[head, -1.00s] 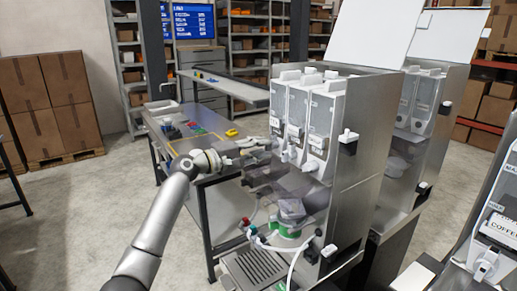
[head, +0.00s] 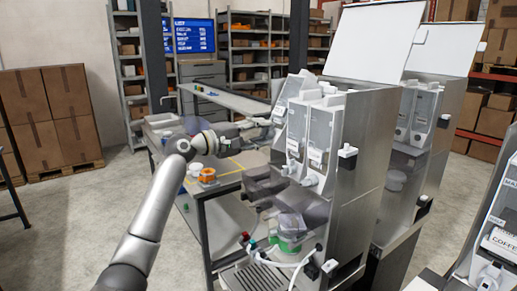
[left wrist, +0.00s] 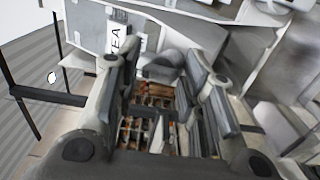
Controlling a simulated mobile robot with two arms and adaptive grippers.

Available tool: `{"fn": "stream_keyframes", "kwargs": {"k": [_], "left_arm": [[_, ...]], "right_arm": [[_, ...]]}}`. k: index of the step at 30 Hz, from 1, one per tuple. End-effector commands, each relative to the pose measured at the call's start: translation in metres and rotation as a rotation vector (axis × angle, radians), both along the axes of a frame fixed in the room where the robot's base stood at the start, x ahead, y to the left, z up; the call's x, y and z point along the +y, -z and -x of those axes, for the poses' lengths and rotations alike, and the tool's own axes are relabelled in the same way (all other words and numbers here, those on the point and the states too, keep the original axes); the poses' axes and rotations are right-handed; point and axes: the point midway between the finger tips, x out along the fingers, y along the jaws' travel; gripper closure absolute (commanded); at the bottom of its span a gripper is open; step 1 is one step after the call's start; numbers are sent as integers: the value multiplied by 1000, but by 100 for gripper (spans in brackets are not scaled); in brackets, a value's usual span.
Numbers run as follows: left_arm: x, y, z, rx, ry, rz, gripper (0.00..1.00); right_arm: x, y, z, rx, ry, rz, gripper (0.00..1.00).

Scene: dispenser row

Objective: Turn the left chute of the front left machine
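The front left machine (head: 362,140) has a row of pale canisters with white chutes. Its left canister (head: 293,92) is tilted, its lower end swung out towards my left gripper (head: 270,122). In the left wrist view the canister with a "TEA" label (left wrist: 120,42) is close ahead. A grey rounded part (left wrist: 170,66), seemingly its chute, lies between the fingers of my left gripper (left wrist: 160,85). My right gripper is not in view.
Another machine (head: 425,130) stands behind to the right.

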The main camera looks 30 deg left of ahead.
Motion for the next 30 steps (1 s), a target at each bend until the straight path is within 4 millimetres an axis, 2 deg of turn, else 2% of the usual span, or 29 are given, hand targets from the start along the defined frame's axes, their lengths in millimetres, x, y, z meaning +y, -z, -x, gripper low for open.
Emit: {"fn": "stream_keyframes", "kwargs": {"k": [4, 15, 30], "left_arm": [[-1, -9, 0, 0, 1, 1, 64], [0, -10, 1, 0, 0, 1, 64], [14, -8, 33, 1, -1, 1, 64]], "right_arm": [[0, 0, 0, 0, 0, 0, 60], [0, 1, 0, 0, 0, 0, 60], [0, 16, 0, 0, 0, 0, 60]]}}
